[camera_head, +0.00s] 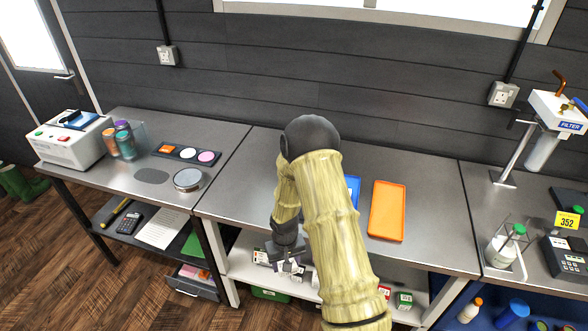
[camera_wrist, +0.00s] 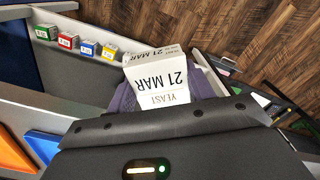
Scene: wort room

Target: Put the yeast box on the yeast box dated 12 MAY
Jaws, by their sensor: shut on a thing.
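In the wrist view my gripper (camera_wrist: 165,92) is shut on a white yeast box (camera_wrist: 165,88), whose label reads YEAST 21 MAR upside down. A white face just beyond it also reads 21 MAR; I cannot tell whether it is the same box or another. In the head view my gripper (camera_head: 288,266) is low at the bench front, by the white lower shelf (camera_head: 243,262). White boxes (camera_head: 261,257) stand on that shelf, partly hidden by my arm, their print too small to read. No label reading 12 MAY is legible in either view.
Small boxes with green (camera_wrist: 46,32), red (camera_wrist: 67,41), blue (camera_wrist: 88,47) and yellow (camera_wrist: 109,51) marks stand in a row on the shelf. Above, the bench holds an orange tray (camera_head: 388,210) and a blue tray (camera_head: 353,188). The bench edge overhangs the shelf.

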